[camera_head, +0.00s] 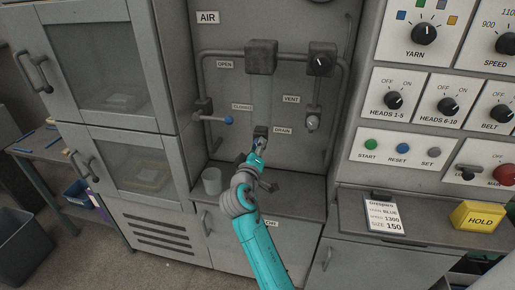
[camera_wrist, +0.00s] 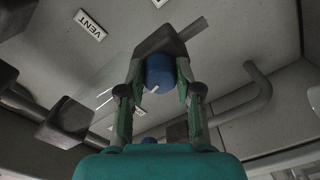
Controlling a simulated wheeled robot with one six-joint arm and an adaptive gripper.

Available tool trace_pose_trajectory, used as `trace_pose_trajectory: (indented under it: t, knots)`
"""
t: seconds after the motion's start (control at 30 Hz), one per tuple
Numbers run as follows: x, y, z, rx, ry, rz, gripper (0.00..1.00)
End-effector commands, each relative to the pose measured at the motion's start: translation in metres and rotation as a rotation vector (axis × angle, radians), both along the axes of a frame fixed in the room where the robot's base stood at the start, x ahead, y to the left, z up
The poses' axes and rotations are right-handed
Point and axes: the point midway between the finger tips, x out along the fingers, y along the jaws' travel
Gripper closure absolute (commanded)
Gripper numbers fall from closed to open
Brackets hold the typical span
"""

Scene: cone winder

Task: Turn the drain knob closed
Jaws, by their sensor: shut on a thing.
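The drain knob (camera_wrist: 159,72) is blue with a white pointer mark and sits on a dark grey valve body in the wrist view. My gripper (camera_wrist: 158,84) has a finger on each side of the knob and is shut on it. In the head view my gripper (camera_head: 262,147) reaches up to the dark drain valve (camera_head: 261,130), beside the DRAIN label (camera_head: 283,130). There the knob itself is mostly hidden by my gripper. The pointer mark slants in the wrist view; whether that means open or closed I cannot tell.
A blue-tipped air lever (camera_head: 228,120) is left of my gripper, and a vent valve (camera_head: 312,121) is to the right. A grey cup (camera_head: 212,181) stands on the ledge below left. Pipes run around the panel. The control panel (camera_head: 402,152) is further right.

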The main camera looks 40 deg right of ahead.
Motion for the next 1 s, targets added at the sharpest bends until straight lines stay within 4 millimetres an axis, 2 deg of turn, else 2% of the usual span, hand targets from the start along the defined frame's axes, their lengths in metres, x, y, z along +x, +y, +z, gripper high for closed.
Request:
trace_pose_trajectory:
  t: [0.5, 0.53, 0.6, 1.0]
  knots:
    - [0.0005, 0.0008, -0.0001, -0.011, 0.013, 0.002, 1.0]
    - [0.0005, 0.0008, -0.0001, -0.011, 0.013, 0.002, 0.59]
    - [0.0005, 0.0007, -0.0001, -0.01, 0.014, 0.001, 0.41]
    - [-0.0026, 0.0043, 0.0, -0.01, 0.012, 0.002, 0.41]
